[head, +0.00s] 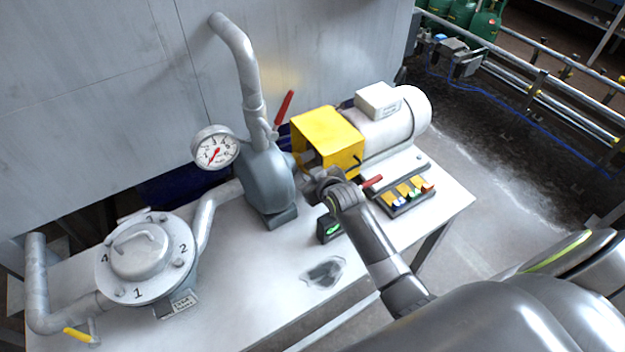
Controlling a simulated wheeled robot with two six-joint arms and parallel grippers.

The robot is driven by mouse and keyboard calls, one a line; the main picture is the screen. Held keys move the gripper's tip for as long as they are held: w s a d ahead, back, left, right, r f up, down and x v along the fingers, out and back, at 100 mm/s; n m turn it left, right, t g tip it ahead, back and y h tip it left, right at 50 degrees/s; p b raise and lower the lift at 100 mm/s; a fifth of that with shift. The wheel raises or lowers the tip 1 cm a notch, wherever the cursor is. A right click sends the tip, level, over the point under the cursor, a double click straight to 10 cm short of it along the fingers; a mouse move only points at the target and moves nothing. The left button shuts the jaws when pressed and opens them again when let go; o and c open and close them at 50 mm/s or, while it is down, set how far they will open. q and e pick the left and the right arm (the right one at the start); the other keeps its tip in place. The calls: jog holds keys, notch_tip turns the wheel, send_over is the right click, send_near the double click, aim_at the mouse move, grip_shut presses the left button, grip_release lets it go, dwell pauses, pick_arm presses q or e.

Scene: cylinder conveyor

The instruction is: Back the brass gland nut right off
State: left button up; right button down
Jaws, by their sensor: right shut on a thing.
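The grey pump (266,180) stands on the white bench, with a yellow coupling guard (328,138) and a pale motor (395,120) to its right. My right gripper (308,170) reaches in at the gap between the pump and the guard, where the pump's shaft end is. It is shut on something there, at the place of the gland. The brass gland nut itself is hidden behind the jaws and wrist, so I cannot see its threads or how far out it sits. My left gripper is not in view.
A pressure gauge (215,147) and a red-handled valve (284,106) are by the upright pipe. A round flanged lid (143,258) with numbered bolts is at left. A small black box with a green light (330,229) and a tray (402,195) flank my arm. A dark wet patch (324,273) lies in front.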

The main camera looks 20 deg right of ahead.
jog(key=c, duration=1.7)
grip_release()
jog(key=shift+s, duration=0.15)
jog(key=b+v, duration=0.2)
jog(key=v, duration=1.5)
jog(key=shift+r, duration=0.1)
